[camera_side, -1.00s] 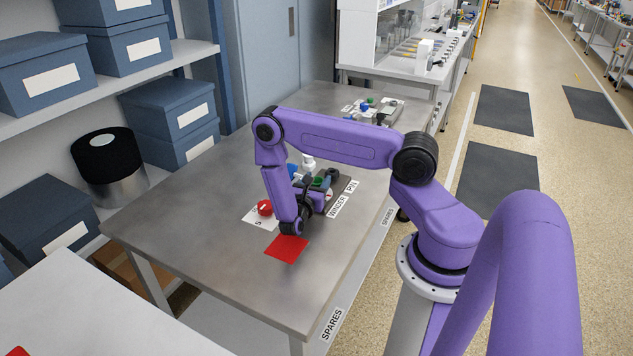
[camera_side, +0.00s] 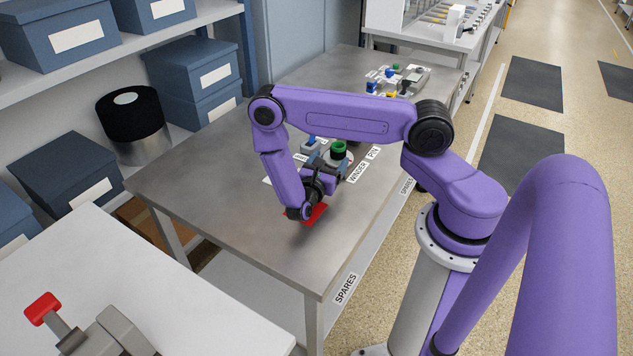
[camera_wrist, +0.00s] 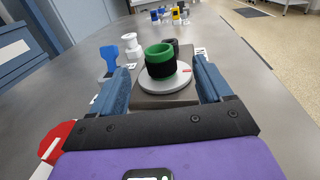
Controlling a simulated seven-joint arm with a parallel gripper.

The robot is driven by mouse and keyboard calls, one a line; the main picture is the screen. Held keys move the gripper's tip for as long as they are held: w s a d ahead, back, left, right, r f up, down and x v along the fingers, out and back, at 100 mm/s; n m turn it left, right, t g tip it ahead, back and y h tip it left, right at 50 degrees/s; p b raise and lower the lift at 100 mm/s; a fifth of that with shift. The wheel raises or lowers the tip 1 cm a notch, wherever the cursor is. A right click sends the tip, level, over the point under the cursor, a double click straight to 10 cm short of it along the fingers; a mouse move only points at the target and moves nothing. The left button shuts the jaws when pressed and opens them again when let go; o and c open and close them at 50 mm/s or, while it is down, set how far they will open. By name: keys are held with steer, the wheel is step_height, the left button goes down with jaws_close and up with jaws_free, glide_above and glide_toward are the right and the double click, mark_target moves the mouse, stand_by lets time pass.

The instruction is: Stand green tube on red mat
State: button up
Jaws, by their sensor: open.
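The green tube (camera_side: 338,147) has a green upper part and a black lower band. In the wrist view the tube (camera_wrist: 160,50) stands upright on a round grey disc (camera_wrist: 180,84). My gripper (camera_wrist: 161,75) is open, with one blue finger on each side of the tube and a gap at both sides. In the side view my gripper (camera_side: 331,166) is low over the table, its fingers pointing towards the tube. The red mat (camera_side: 319,212) lies on the table behind my wrist, which hides part of it.
A blue piece (camera_wrist: 109,56) and a white spool (camera_wrist: 133,46) stand left of the tube. A dark cylinder (camera_wrist: 171,44) is behind it. A red round part (camera_wrist: 62,136) is close at lower left. Small parts (camera_side: 395,80) lie at the table's far end. The near table (camera_side: 240,225) is clear.

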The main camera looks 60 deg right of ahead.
steer(key=a, duration=0.3)
steer(key=s+a, duration=0.1)
steer(key=a, duration=0.4)
steer(key=shift+s+a, duration=0.15)
steer(key=shift+a, duration=0.2)
steer(key=shift+a+r, duration=0.2)
steer(key=shift+a, duration=0.25)
steer(key=s+a+r+m+g+y, duration=0.1)
steer(key=s+a+r+m+y, duration=0.2)
steer(key=s+a+r+y, duration=0.3)
steer(key=s+a+r+m+g+y, duration=0.1)
steer(key=s+a+r+m+y, duration=0.3)
steer(key=s+a+r+y, duration=0.3)
steer(key=s+r+y, duration=0.4)
steer(key=s+r, duration=0.1)
steer(key=r, duration=0.1)
steer(key=shift+s+r+g, duration=0.3)
steer(key=shift+s+a+r+y, duration=0.2)
steer(key=shift+s+r+y, duration=0.1)
steer(key=shift+s+y, duration=0.25)
steer(key=shift+w, duration=0.1)
